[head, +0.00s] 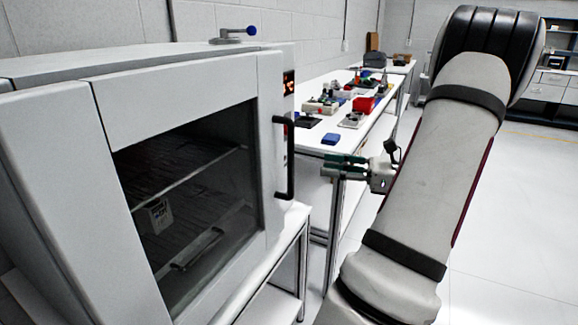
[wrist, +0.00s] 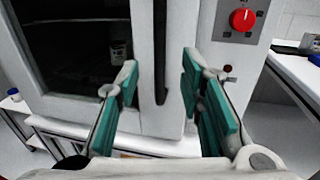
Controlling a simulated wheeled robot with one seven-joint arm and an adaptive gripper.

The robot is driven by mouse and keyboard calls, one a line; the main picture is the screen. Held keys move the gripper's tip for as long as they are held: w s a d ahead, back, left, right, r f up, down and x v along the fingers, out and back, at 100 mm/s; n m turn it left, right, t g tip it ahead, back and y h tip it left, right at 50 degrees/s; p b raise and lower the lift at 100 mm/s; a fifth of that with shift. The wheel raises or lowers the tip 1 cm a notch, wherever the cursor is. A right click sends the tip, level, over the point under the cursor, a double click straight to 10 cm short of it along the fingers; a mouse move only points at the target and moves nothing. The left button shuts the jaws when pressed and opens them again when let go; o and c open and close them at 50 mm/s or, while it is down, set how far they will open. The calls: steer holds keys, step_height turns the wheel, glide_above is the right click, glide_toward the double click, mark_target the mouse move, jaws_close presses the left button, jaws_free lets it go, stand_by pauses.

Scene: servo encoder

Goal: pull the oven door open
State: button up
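The oven (head: 190,70) is a light grey box at the left of the head view. Its door (head: 103,110) has a dark glass window and looks closed. A black vertical bar handle (head: 290,175) is on the door's right side. In the wrist view the handle (wrist: 160,50) lies between the two teal fingers in the picture, farther ahead. My gripper (head: 328,166) is open and empty, to the right of the handle and apart from it in the head view. The wrist view shows the finger pads (wrist: 160,82) spread wide.
A red knob (wrist: 242,19) is on the oven's front panel, right of the handle. The oven stands on a white table (head: 268,285). A long white bench (head: 325,85) with several small objects, including a blue box (head: 331,139), runs behind. The floor at right is clear.

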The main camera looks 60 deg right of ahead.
steer(key=b+x, duration=0.1)
steer(key=x, duration=0.9)
steer(key=shift+w+f, duration=0.1)
steer(key=shift+w, duration=0.2)
steer(key=shift+c, duration=0.6)
jaws_close()
